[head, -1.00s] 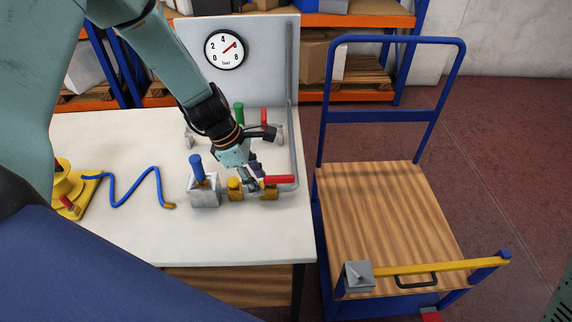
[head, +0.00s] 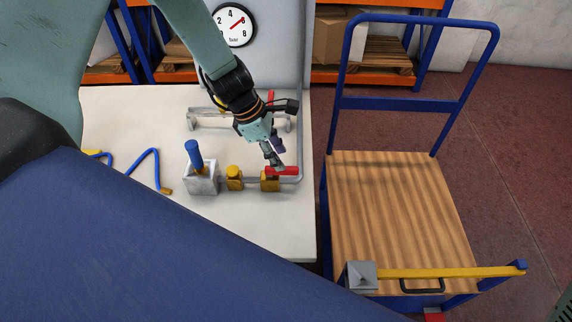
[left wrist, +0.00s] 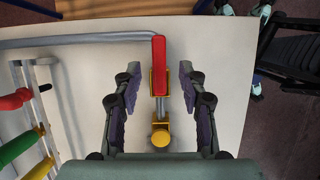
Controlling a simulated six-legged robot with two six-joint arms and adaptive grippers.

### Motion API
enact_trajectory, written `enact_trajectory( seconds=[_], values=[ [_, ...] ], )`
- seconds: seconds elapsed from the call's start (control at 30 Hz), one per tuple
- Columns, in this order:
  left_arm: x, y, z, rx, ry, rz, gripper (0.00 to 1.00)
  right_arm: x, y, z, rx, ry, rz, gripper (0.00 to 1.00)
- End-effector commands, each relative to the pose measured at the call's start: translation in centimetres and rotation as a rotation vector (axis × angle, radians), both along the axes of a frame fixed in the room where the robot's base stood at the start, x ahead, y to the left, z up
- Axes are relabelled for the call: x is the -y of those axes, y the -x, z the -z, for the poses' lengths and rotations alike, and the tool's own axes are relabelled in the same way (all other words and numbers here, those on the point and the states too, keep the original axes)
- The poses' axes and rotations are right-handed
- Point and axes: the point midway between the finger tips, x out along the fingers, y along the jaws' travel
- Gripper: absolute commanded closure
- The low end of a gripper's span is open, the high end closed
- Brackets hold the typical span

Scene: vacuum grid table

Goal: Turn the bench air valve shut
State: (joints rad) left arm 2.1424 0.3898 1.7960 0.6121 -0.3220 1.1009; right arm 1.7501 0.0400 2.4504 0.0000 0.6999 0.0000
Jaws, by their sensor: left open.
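The bench air valve has a yellow body (head: 270,184) and a red lever (head: 282,171) that points right, in line with the grey pipe. In the left wrist view the red lever (left wrist: 159,66) stands between my two spread fingers, apart from both, with the yellow valve body (left wrist: 153,84) partly under it. My left gripper (head: 275,155) is open and empty just above and behind the lever in the head view; it also shows in the left wrist view (left wrist: 159,78).
A grey block with a blue handle (head: 194,155) and a yellow fitting (head: 234,178) share the pipe line. A rack with coloured handles (left wrist: 14,150) stands beside it. A gauge (head: 234,25) reads about 6. A cart (head: 400,210) stands right of the table.

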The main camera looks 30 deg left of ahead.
Motion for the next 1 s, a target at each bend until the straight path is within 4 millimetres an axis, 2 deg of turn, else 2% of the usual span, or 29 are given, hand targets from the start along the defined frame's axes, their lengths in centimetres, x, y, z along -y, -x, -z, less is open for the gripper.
enact_trajectory(
  seconds=[0.03,0.23,0.4,0.67,1.0],
  values=[
    [0.3,-0.1,1.3,-0.003,-0.002,0.002,0.58,0.0,0.0,0.9,0.000,0.000,0.000,0.60],
    [1.3,-0.6,3.5,-0.001,-0.002,0.002,0.58,0.0,0.0,1.9,0.000,0.000,0.000,0.60],
    [1.6,-1.0,4.2,0.001,0.000,0.002,0.58,0.0,0.0,2.1,0.000,0.000,0.000,0.60],
    [1.7,-1.2,4.2,0.002,-0.001,0.001,0.58,0.0,0.0,2.0,0.000,0.000,0.000,0.60],
    [1.6,-1.2,4.2,0.000,0.000,0.001,0.86,0.0,0.0,2.0,0.001,0.000,0.000,0.60]
  ],
)
